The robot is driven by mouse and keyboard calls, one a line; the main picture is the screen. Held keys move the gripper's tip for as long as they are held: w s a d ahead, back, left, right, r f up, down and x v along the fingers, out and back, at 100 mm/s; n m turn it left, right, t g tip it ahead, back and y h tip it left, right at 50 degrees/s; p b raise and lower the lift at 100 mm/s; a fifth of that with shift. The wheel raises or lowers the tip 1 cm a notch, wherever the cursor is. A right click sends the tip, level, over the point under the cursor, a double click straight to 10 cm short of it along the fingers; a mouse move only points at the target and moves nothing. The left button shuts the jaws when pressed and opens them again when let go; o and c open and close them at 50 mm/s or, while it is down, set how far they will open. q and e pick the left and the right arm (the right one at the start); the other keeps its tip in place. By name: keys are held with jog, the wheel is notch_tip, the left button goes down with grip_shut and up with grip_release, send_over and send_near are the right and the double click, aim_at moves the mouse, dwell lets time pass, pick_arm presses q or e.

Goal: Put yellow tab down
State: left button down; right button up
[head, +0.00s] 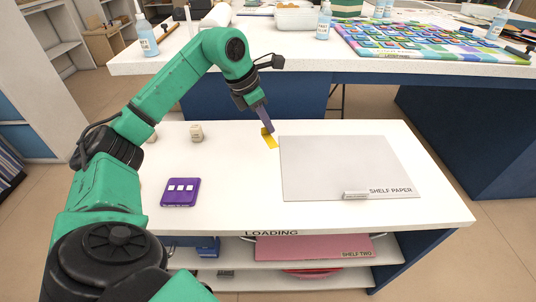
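The yellow tab (270,141) is a small flat yellow piece at the tip of my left gripper (267,129). It is at or just above the white table top, close to the left edge of the grey shelf paper sheet (340,165). The gripper points down and its fingers look closed around the tab's upper end. Whether the tab touches the table is too small to tell. My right gripper is not in view.
Shelves with a pink sheet (310,248) are below. A bench with a colourful panel (420,40) stands behind.

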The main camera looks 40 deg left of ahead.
aim_at(272, 153)
pick_arm(q)
notch_tip(272, 153, down, 7)
jog(key=shift+s+f+b, duration=0.1)
jog(key=shift+b, duration=0.65)
jog(key=shift+f, duration=0.15)
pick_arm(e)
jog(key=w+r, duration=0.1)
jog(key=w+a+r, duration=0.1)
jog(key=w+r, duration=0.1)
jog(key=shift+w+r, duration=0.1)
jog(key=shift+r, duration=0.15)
pick_arm(q)
jog(key=shift+f, duration=0.15)
jog(key=c, duration=1)
grip_release()
jog(key=shift+c, duration=0.2)
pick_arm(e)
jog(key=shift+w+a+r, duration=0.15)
